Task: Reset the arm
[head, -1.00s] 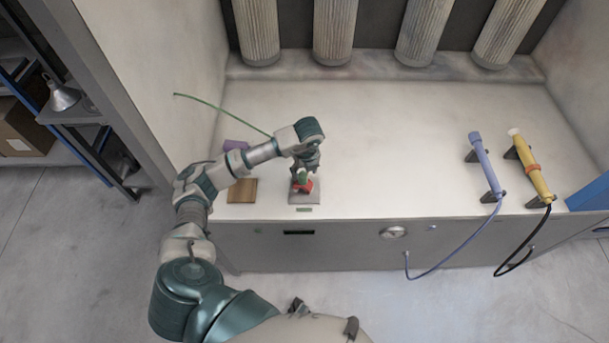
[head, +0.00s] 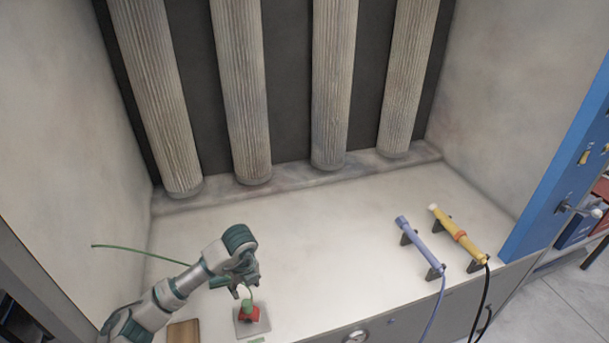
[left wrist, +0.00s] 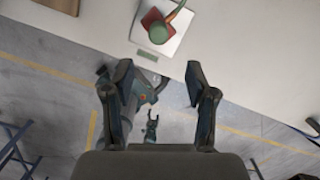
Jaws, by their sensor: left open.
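My left gripper (head: 246,284) is at the front left of the bench in the head view, beside and above a red block with a green knob (head: 248,312). In the left wrist view its two fingers (left wrist: 161,88) are spread apart with nothing between them. The red and green fixture (left wrist: 157,27) sits on a pale square plate (left wrist: 172,48) beyond the fingertips, apart from them. A small dark pronged shape (left wrist: 151,130) lower in that view may be my right gripper; it is too small to tell its jaws. The head view does not show the right arm.
A blue tube (head: 420,246) and a yellow tube (head: 459,237) rest on black brackets at the right, with hoses hanging over the front. Ribbed columns (head: 238,95) hang at the back. A wooden board (head: 184,332) lies at the front left. The bench middle (head: 310,235) is clear.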

